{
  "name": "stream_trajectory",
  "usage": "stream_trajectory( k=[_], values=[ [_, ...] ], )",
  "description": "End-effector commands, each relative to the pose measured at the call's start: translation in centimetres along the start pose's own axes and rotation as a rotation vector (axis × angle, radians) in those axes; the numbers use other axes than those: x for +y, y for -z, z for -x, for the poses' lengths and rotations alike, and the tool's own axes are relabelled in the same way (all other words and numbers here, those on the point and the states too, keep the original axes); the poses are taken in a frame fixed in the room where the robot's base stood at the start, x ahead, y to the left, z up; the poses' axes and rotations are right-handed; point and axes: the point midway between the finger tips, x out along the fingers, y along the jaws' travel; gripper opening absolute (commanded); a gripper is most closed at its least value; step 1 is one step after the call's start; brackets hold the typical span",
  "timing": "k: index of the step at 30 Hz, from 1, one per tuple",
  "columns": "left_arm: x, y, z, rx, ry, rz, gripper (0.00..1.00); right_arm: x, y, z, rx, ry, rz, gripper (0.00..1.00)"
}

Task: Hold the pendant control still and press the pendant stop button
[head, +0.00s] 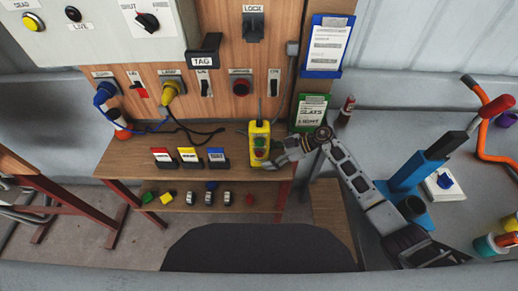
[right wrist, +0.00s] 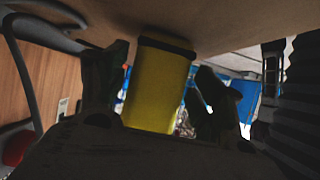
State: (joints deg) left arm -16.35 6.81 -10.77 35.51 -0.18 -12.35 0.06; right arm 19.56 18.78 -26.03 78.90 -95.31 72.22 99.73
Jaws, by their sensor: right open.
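The yellow pendant control (head: 260,138) stands upright at the back right of the wooden bench, against the board. It has small buttons on its front, green and red by their colours; the stop button is too small to make out surely. My right gripper (head: 276,155) comes in from the right and is beside the pendant's lower part. In the right wrist view the yellow pendant body (right wrist: 160,85) lies between the two dark, spread fingers of the right gripper (right wrist: 158,95). I cannot tell whether either finger touches it. My left gripper is not in view.
Red, yellow and blue tag holders (head: 188,157) stand on the bench (head: 130,155) left of the pendant. Switches and plugs with cables line the board (head: 226,65) behind. A green clipboard (head: 311,112) hangs close behind my right gripper. A blue stand (head: 415,170) is at right.

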Motion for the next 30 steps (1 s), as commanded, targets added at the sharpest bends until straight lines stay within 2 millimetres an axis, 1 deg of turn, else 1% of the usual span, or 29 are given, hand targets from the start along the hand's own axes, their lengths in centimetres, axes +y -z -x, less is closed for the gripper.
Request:
stream_trajectory(
  k=[1, 6, 10, 14, 23, 26, 30],
  values=[
    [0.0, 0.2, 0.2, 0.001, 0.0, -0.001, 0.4, 0.1, 0.3, -0.4, 0.001, -0.001, 0.002, 0.68],
    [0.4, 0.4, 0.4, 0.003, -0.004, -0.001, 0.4, 0.1, 0.2, -1.7, 0.0, -0.001, 0.001, 0.68],
    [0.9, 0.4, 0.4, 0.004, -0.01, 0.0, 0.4, 0.1, 0.2, -2.4, 0.001, -0.001, 0.001, 0.68],
    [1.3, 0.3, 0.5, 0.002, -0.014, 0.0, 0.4, 0.1, 0.2, -2.8, 0.001, -0.001, 0.001, 0.68],
    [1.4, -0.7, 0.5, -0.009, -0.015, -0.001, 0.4, 0.1, 0.2, -2.9, 0.001, -0.001, 0.001, 0.68],
    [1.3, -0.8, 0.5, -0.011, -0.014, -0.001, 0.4, 0.1, 0.2, -2.9, 0.001, -0.002, 0.001, 0.58],
    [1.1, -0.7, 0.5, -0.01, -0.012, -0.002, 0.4, 0.1, 0.2, -2.9, 0.0, -0.002, 0.001, 0.4]
  ],
)
